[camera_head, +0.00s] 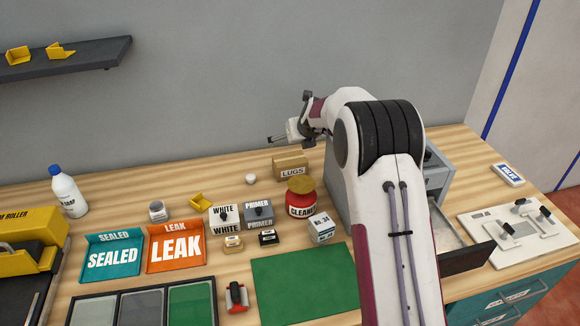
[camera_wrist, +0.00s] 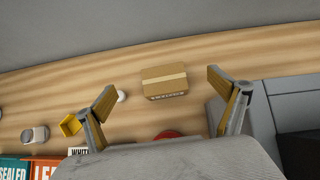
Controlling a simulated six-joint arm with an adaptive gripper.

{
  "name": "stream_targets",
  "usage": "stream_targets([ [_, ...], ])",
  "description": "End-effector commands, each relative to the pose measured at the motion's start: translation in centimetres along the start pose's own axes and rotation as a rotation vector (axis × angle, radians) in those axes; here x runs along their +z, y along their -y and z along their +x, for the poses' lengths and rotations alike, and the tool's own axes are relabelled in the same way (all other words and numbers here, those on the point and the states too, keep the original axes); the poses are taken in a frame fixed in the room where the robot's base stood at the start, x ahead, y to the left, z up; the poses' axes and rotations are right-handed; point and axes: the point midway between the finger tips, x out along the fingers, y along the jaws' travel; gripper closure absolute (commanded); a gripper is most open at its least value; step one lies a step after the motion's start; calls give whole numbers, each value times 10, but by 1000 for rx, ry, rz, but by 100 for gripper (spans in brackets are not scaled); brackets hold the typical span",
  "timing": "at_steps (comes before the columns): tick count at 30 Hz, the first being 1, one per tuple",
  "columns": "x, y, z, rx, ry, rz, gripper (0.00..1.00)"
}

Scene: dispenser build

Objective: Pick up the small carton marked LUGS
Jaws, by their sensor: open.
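The small brown carton marked LUGS (camera_head: 291,166) stands upright on the wooden bench near the wall, just behind the red CLEANER jar (camera_head: 301,198). In the wrist view the carton (camera_wrist: 165,81) lies in the gap between my two fingers, beyond their tips, with a pale tape strip along its top. My gripper (camera_head: 277,138) is above the bench, close to the carton and up from it in the head view. In the wrist view my gripper (camera_wrist: 163,82) shows its fingers spread wide with nothing between them in contact.
A small white ball (camera_head: 251,179) and a yellow bracket (camera_head: 201,202) sit left of the carton. WHITE (camera_head: 224,218) and PRIMER (camera_head: 258,213) boxes stand in front. A grey drawer cabinet (camera_head: 342,185) is to the right.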

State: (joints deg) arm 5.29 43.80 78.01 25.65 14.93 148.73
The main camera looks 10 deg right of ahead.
Motion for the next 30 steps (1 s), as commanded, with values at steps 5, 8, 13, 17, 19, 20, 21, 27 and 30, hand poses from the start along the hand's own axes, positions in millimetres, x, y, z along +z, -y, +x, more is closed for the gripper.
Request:
stream_targets([
  [5, -15, 0, 14, 0, -3, 1, 4],
  [8, -20, 0, 20, 0, -1, 2, 4],
  [13, -31, 0, 30, -1, -2, 1, 4],
  [17, -36, 0, 35, 0, -1, 1, 4],
  [19, -38, 0, 38, 1, -1, 1, 4],
  [20, -40, 0, 39, 1, -1, 0, 4],
  [21, -41, 0, 41, 1, -1, 2, 4],
  [27, -49, 0, 48, -2, -2, 0, 4],
  [30, -47, 0, 55, -1, 0, 0, 4],
])
